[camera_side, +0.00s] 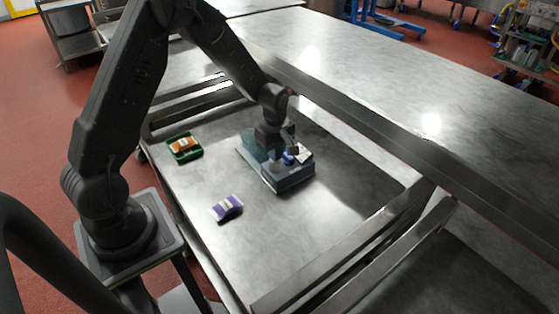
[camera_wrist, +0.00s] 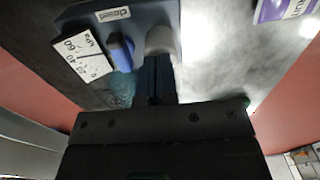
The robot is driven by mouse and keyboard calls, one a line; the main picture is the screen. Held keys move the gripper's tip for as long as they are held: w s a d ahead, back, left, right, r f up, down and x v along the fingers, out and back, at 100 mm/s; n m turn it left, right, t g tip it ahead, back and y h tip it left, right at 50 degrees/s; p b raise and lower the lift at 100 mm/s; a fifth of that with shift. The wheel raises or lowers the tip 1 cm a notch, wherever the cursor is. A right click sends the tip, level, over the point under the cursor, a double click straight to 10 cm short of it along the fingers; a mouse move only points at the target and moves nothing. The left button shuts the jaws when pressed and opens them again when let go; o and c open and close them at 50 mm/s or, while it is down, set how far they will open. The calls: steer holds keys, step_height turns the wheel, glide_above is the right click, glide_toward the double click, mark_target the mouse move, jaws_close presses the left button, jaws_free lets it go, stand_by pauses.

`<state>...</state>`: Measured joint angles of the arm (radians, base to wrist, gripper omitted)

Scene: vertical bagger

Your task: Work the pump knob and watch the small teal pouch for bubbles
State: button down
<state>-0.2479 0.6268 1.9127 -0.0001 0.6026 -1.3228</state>
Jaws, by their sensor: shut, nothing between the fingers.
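A grey-blue device (camera_side: 290,178) stands on the steel table under my gripper. In the wrist view its top (camera_wrist: 85,22) carries a "closed" label, a white kPa scale (camera_wrist: 82,58), a blue lever-like part (camera_wrist: 121,52) and a rounded grey knob (camera_wrist: 160,40). My gripper (camera_wrist: 157,60) is shut and empty, its fingertips right at the grey knob; I cannot tell if they touch it. A translucent teal area (camera_wrist: 120,90) shows beside the fingers, and a teal part (camera_side: 247,147) in the side view. I cannot make out a separate teal pouch or any bubbles.
A green tray (camera_side: 200,154) holding an orange pouch (camera_side: 183,143) is at the left of the table. A purple pouch (camera_side: 226,207) lies nearer the front, also in the wrist view (camera_wrist: 285,9). Raised steel rails (camera_side: 350,121) edge the table; its front right is clear.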

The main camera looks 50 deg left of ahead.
steer(key=shift+f, duration=0.95)
steer(key=shift+r, duration=1.15)
steer(key=shift+r, duration=3)
